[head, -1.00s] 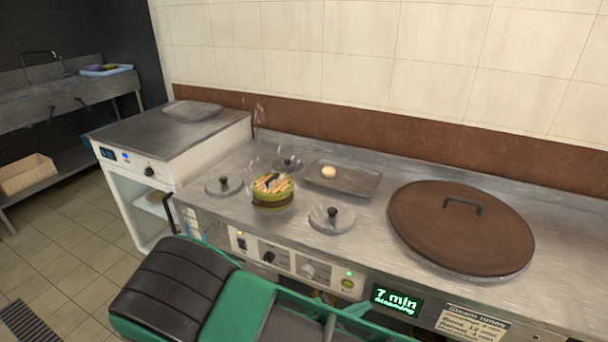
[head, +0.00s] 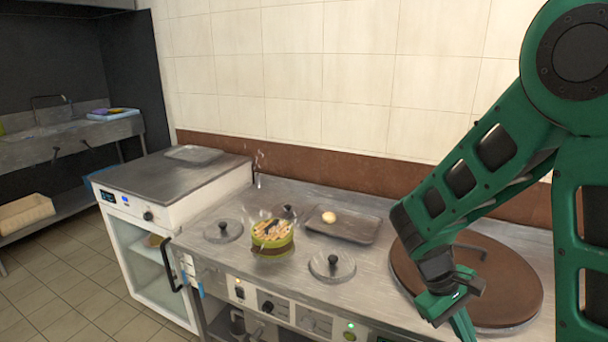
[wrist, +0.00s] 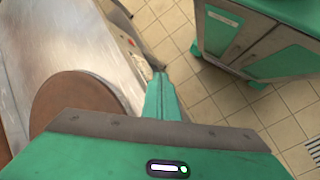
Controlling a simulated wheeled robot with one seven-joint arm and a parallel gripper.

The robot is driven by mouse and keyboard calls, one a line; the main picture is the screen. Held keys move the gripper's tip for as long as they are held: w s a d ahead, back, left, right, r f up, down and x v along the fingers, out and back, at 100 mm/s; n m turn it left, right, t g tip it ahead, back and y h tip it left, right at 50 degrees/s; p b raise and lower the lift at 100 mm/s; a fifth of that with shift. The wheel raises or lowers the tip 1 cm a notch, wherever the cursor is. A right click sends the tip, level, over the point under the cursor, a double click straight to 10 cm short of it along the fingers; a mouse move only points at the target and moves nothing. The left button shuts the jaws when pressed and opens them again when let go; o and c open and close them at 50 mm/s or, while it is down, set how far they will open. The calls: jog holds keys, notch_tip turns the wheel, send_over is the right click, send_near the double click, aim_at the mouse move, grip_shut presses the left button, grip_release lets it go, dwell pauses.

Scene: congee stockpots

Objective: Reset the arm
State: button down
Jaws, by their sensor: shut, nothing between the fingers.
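My green arm stands raised on the right of the head view and bends down to my gripper (head: 462,322). The gripper hangs in front of the large brown round lid (head: 512,262), near the counter's front edge, and its tips are cut off by the bottom of the head view. In the wrist view the green fingers (wrist: 159,78) are together with nothing between them. They point down past the counter edge, over the tiled floor. The brown lid (wrist: 75,105) lies to their left.
A green steamer basket (head: 270,238) with food sits among several small knobbed lids (head: 332,264) on the steel counter (head: 215,268). A tray (head: 358,228) holds a pale round item. A green cabinet (wrist: 265,45) stands across the open tiled floor (wrist: 215,100).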

jog(key=s+d+r+m+t+y, duration=0.1)
jog(key=s+d+r+m+y, duration=0.2)
jog(key=s+r+m, duration=0.2)
jog(key=s+d+r+m+t+y, duration=0.1)
jog(key=s+d+r+m+y, duration=0.2)
jog(key=s, duration=0.6)
notch_tip(320, 180, up, 4)
jog(key=shift+s+d+f+m+t, duration=0.2)
jog(key=shift+s+d+m+t, duration=0.2)
jog(key=shift+m, duration=0.8)
jog(key=shift+w, duration=0.1)
jog(key=shift+w+f, duration=0.25)
jog(key=shift+w, duration=0.35)
